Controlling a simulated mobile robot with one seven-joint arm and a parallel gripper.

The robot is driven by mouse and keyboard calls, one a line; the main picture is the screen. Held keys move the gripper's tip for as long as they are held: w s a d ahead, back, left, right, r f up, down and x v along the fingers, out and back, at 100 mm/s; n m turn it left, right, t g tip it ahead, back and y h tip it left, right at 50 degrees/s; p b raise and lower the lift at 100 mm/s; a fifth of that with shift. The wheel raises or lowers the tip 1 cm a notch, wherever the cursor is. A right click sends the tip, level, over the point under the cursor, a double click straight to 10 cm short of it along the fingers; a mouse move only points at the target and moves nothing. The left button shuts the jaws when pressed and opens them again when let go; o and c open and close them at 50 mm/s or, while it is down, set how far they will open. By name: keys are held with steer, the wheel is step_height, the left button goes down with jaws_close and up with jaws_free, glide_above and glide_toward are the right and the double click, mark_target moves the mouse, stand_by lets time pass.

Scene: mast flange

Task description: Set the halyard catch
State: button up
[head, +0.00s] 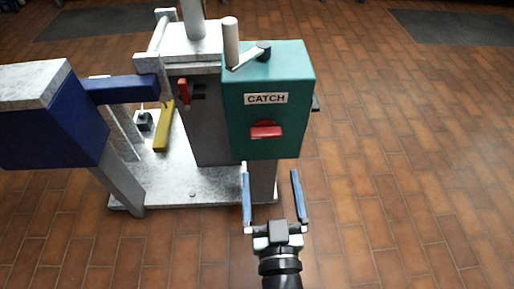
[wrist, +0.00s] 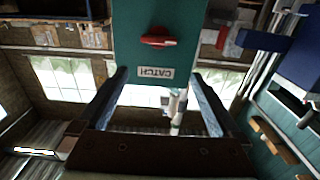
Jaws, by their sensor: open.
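A green box (head: 305,75) labelled CATCH (head: 266,98) is mounted on the grey mast stand. A red handle (head: 266,131) sticks out below the label, lying about level. In the wrist view the box (wrist: 130,28) appears upside down, with the red handle (wrist: 158,41) and the label (wrist: 154,73). My gripper (head: 271,171) is open and empty, just in front of and below the box. Its fingers point toward the box, apart from the red handle. In the wrist view my gripper (wrist: 160,74) has its fingers spread either side of the label.
A crank with a pale grip (head: 231,40) stands on the box top. A smaller red lever (head: 184,92) is on the post to the left. A yellow bar (head: 163,127) and a blue block (head: 45,125) are further left. The tiled floor (head: 410,150) to the right is clear.

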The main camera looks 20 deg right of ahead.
mark_target(267, 138)
steer(key=x, duration=0.4)
steer(key=f+x, duration=0.1)
steer(key=x, duration=0.3)
steer(key=f+x, duration=0.1)
steer(key=x, duration=0.3)
steer(key=shift+w+d, duration=0.2)
steer(key=shift+d, duration=0.05)
steer(key=c, duration=1.1)
